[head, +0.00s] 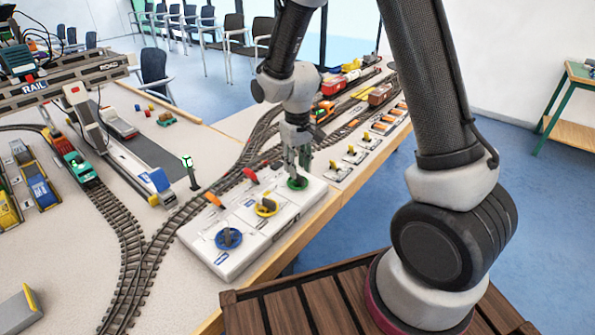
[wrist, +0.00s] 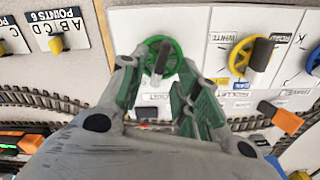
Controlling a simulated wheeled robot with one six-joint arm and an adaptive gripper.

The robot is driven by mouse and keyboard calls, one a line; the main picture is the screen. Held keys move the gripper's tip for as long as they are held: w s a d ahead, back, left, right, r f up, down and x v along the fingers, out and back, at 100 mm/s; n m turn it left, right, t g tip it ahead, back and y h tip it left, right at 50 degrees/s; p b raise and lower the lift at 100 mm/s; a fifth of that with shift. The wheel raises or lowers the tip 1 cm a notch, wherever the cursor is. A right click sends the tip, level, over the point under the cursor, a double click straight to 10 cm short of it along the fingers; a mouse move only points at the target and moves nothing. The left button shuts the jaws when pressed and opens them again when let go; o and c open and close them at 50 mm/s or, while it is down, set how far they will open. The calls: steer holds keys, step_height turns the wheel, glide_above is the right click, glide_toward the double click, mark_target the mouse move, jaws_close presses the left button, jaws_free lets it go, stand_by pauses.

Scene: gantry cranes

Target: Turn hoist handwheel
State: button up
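A white control panel (head: 262,222) carries three handwheels with dark knobs: green (head: 298,184), yellow (head: 266,208) and blue (head: 228,238). My gripper (head: 297,170) points down at the green handwheel at the panel's far end. In the wrist view my gripper (wrist: 154,66) has its two green-padded fingers spread, one on each side of the green handwheel's dark grey knob (wrist: 161,58). A gap shows between the fingers and the knob; I cannot tell if either touches the wheel's rim. The yellow handwheel (wrist: 252,57) is right of my gripper there.
Orange and red levers (head: 215,201) stand on the panel behind the wheels. Train tracks (head: 125,232) run alongside, and a small green signal (head: 189,168) stands nearby. A gantry crane (head: 75,85) marked RAIL is at the left. Point levers (head: 355,155) lie beyond the panel.

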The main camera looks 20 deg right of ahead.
step_height(320, 180, up, 9)
steer(key=shift+r, duration=0.15)
steer(key=shift+c, duration=0.2)
stand_by(0.9)
